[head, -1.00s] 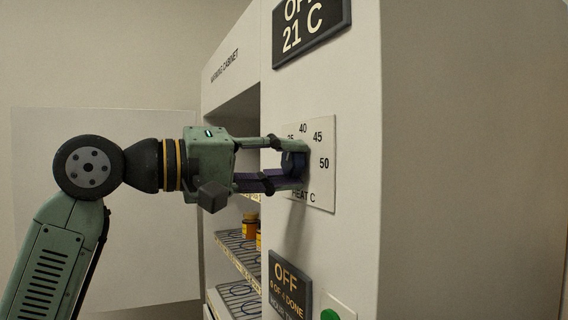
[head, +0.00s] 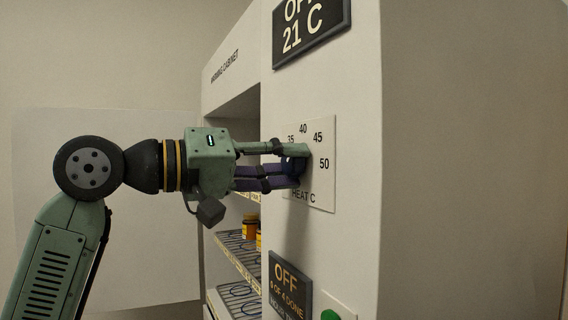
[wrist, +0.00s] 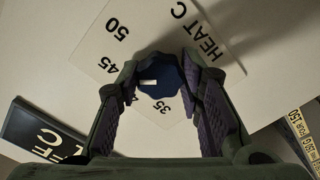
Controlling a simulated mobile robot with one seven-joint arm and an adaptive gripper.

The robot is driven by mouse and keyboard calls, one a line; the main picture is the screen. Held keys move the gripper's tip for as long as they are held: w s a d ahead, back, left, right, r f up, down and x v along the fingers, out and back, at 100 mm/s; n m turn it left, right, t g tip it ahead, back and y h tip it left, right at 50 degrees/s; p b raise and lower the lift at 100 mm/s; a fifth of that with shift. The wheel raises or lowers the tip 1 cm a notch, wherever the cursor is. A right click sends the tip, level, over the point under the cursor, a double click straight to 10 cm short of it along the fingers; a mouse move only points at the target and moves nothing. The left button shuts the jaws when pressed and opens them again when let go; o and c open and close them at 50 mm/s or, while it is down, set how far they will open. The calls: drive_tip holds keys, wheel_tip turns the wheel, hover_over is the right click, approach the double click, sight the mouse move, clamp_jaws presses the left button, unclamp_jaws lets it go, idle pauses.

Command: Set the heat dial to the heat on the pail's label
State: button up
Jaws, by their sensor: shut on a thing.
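The heat dial (wrist: 163,78) is a dark blue knob with a white mark on its face, on a pale plate marked HEAT C. My gripper (wrist: 160,80) is shut on the dial, one finger on each side of it. In the wrist view the white mark points left, roughly between 40 and 45; the exact setting is hard to tell. The 40 is partly hidden by a finger. In the head view the dial (head: 296,166) is mostly hidden by my gripper (head: 292,163). The pail's label is not in view.
The cabinet's upper display (head: 306,25) reads 21 C, with OFF partly cut off. A lower display (head: 290,284) reads OFF. A green button (head: 330,315) sits at the bottom edge. Yellow-orange jars (head: 250,228) stand on a shelf inside the open cabinet at left.

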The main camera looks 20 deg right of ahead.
drive_tip(key=o, duration=1.2)
drive_tip(key=shift+c, duration=0.2)
drive_tip(key=s+a, duration=0.2)
drive_tip(key=a, duration=0.9)
drive_tip(key=shift+s+a, duration=0.15)
drive_tip(key=shift+a, duration=0.25)
